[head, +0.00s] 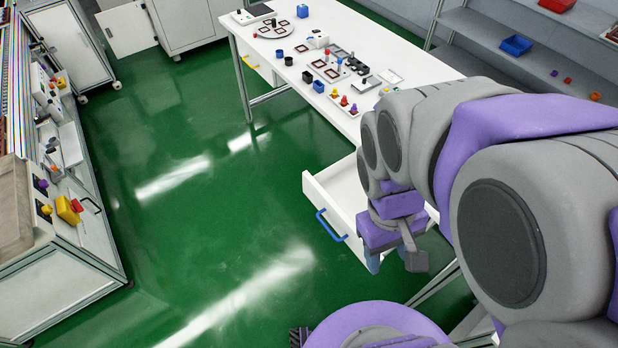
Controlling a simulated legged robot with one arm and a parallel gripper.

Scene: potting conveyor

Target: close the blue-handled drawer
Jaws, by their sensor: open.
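The white drawer with the blue handle (332,226) is pulled out from under the near end of the white table (352,124). Its front panel (318,200) faces the lower left, and part of its inside shows. My gripper (392,264) is at the near right end of this drawer, to the right of the handle. Its fingers point down and are open, with nothing seen between them. My arm hides the drawer's right part, and I cannot tell whether the gripper touches it.
A yellow-handled drawer (251,62) sits under the table's far end. Small parts and a blue cup (319,86) stand on the tabletop. A conveyor bench (60,270) lines the left. Grey shelves (480,40) stand at the back right. The green floor (200,215) between is clear.

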